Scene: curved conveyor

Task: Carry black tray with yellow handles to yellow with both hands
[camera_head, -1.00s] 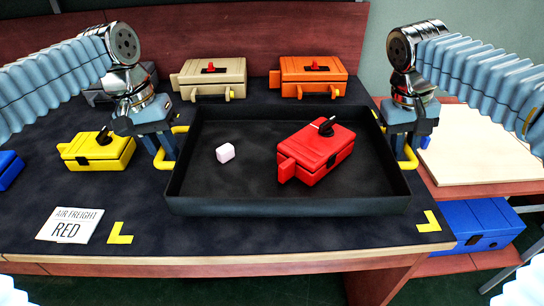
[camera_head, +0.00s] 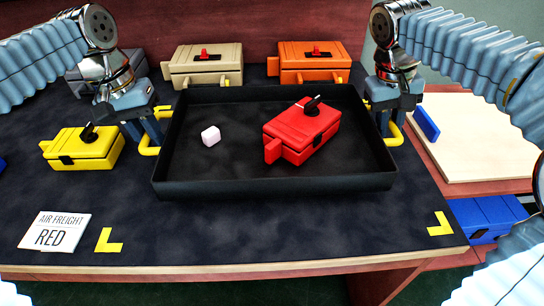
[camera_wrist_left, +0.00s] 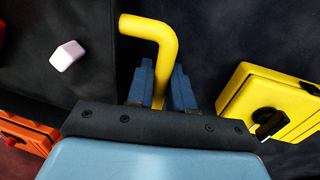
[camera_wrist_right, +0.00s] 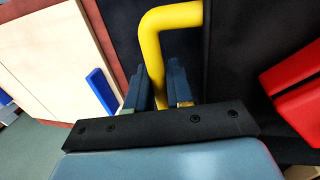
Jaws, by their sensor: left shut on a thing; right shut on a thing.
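The black tray (camera_head: 270,185) with yellow handles is in the middle of the head view, over the dark table. A red case (camera_head: 302,132) and a small pale block (camera_head: 211,136) lie in it. My left gripper (camera_head: 150,140) is shut on the left yellow handle, which shows between its fingers in the left wrist view (camera_wrist_left: 158,50). My right gripper (camera_head: 388,128) is shut on the right yellow handle, seen in the right wrist view (camera_wrist_right: 152,50). I cannot tell how far the tray is above the table. A yellow case (camera_head: 88,150) sits left of the tray.
Yellow corner marks (camera_head: 108,241) and (camera_head: 440,225) lie near the table's front edge. A card (camera_head: 54,231) reads "AIR FREIGHT RED". A beige case (camera_head: 205,65) and an orange case (camera_head: 310,63) stand behind the tray.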

